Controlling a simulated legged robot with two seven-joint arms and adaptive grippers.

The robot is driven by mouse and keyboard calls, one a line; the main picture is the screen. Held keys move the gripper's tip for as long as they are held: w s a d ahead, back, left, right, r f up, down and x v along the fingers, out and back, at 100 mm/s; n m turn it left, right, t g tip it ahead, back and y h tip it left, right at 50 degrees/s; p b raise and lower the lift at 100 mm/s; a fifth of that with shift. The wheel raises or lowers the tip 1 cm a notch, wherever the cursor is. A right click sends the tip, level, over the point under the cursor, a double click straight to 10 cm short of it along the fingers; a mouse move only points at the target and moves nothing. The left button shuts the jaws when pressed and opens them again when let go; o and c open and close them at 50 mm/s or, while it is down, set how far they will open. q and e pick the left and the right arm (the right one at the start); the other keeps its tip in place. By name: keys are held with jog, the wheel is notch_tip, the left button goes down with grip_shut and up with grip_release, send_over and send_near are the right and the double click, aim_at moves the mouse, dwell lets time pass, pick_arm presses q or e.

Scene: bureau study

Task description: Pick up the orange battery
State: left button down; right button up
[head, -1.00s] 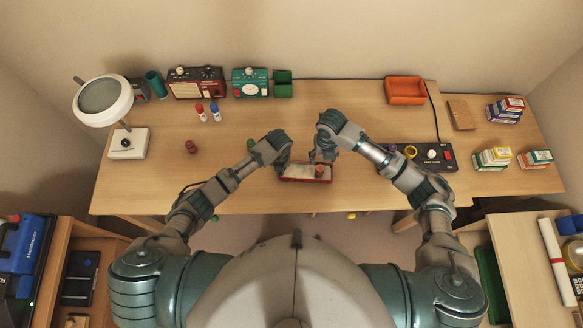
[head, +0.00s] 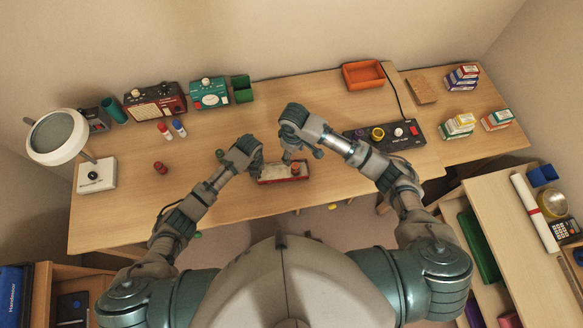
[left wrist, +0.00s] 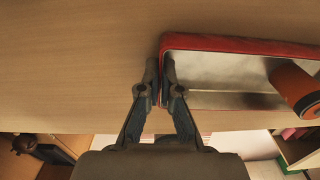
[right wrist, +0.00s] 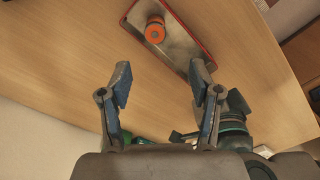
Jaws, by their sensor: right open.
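The orange battery (head: 295,168) stands in the right part of a shallow red-rimmed tray (head: 270,181) near the desk's front edge. It also shows at the right of the left wrist view (left wrist: 294,86) and at the top of the right wrist view (right wrist: 155,31). My left gripper (head: 259,170) is at the tray's left end; in the left wrist view its fingers (left wrist: 160,85) pinch the tray's end wall. My right gripper (head: 302,156) is open and empty just behind the battery, its fingers (right wrist: 164,82) apart and not touching it.
A red battery (head: 160,167) and a small green item (head: 220,153) stand left of the tray. A black panel (head: 400,137) lies to the right. Radios, a lamp (head: 58,137) and an orange bin (head: 362,75) stand farther off. Desk left of the tray is mostly clear.

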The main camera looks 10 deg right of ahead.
aim_at(293, 165)
notch_tip(293, 165, down, 6)
jog(key=m, duration=1.1)
jog(key=shift+f+m, duration=0.15)
jog(key=shift+m, duration=0.25)
notch_tip(293, 165, down, 5)
jog(key=shift+w+f, duration=0.15)
jog(key=shift+f, duration=0.05)
grip_shut()
